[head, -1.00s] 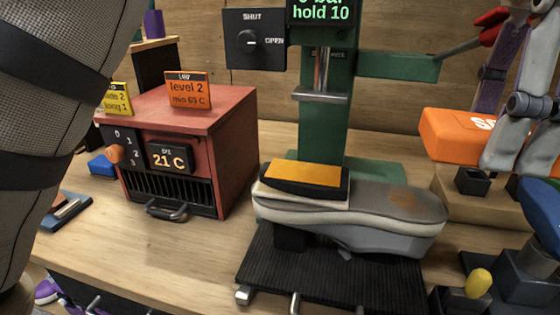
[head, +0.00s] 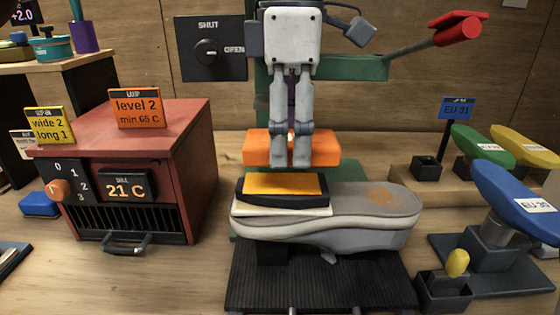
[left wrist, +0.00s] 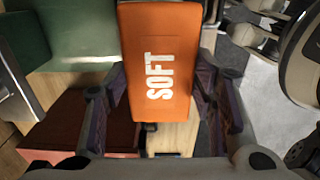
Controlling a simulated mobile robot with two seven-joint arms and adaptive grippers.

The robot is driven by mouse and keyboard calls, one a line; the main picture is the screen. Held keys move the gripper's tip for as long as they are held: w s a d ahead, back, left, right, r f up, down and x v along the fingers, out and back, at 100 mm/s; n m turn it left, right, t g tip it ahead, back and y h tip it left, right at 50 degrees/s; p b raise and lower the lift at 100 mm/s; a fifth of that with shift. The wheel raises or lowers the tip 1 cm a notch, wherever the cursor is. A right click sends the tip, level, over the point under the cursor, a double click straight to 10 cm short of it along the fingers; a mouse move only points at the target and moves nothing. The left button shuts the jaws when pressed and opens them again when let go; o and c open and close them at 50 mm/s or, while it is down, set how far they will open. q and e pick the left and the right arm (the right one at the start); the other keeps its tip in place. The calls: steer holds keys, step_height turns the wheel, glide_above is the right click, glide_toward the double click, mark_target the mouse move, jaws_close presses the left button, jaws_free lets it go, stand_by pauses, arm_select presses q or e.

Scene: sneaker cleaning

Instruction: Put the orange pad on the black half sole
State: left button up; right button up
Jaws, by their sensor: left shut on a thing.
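The orange pad (head: 256,147) is a block held in the air by my left gripper (head: 291,160), which hangs down from the top of the head view. In the left wrist view the pad (left wrist: 160,40) reads SOFT and lies between the fingers of my left gripper (left wrist: 160,85). The black half sole (head: 284,200) has a yellow-orange top and lies over a white layer on the left end of an upturned grey shoe (head: 375,210). The pad appears just above and behind it in the head view, apart from it. My right gripper is out of view.
A green press stand (head: 345,67) rises behind the shoe. A red heater box (head: 190,150) reading 21 C stands left. A black ribbed mat (head: 320,280) lies in front. Coloured shoe forms, including a blue one (head: 510,195), stand right.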

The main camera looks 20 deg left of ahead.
mark_target(280, 184)
arm_select(q)
steer(key=f, duration=0.1)
steer(key=a+f, duration=0.1)
steer(key=f, duration=0.2)
steer(key=shift+w+a+f, duration=0.2)
steer(key=shift+w+f, duration=0.15)
steer(key=shift+f, duration=0.05)
steer(key=shift+f, duration=0.1)
steer(key=o, duration=1.3)
step_height(280, 184, up, 12)
steer(key=shift+r, duration=0.15)
